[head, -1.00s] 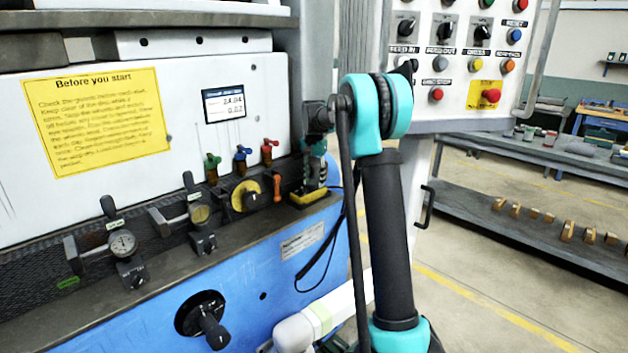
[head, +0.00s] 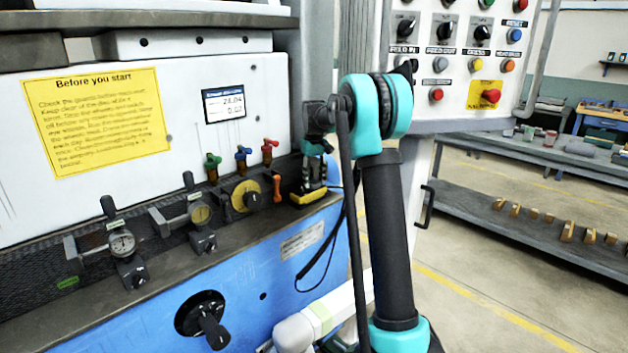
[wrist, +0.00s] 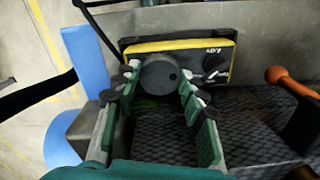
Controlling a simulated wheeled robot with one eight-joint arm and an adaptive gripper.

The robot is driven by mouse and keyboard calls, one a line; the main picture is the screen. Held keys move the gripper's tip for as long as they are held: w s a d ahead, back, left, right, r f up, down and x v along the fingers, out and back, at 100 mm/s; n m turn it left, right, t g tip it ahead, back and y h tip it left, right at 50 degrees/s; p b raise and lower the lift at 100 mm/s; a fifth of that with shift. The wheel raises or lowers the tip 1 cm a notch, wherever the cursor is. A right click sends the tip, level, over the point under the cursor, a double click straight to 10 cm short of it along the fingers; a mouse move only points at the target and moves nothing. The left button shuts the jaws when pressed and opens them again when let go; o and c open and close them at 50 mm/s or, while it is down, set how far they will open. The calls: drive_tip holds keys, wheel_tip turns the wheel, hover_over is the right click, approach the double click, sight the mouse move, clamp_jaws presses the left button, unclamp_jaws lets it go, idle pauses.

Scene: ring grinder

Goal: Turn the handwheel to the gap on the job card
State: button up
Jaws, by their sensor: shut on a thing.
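The handwheel (wrist: 158,74) is a dark round knob with a small dimple, on a yellow-edged pendant box (wrist: 190,43) in the wrist view. My gripper (wrist: 161,84) has one finger on each side of the knob and is shut on it. In the head view the yellow and black pendant (head: 307,195) sits at the right end of the machine ledge; the knob is hidden there by my arm. I cannot make out a job card.
A small black selector (wrist: 215,65) is beside the handwheel. An orange-tipped lever (wrist: 277,76) stands to the right. A black crank (head: 207,321) is on the blue front. A control panel (head: 460,60) hangs at right.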

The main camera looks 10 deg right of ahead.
sight(314, 182)
drive_tip(key=n, duration=0.4)
drive_tip(key=shift+n, duration=0.3)
drive_tip(key=n, duration=0.4)
drive_tip(key=shift+n, duration=0.4)
drive_tip(key=o, duration=1.2)
wheel_tip(314, 182, up, 12)
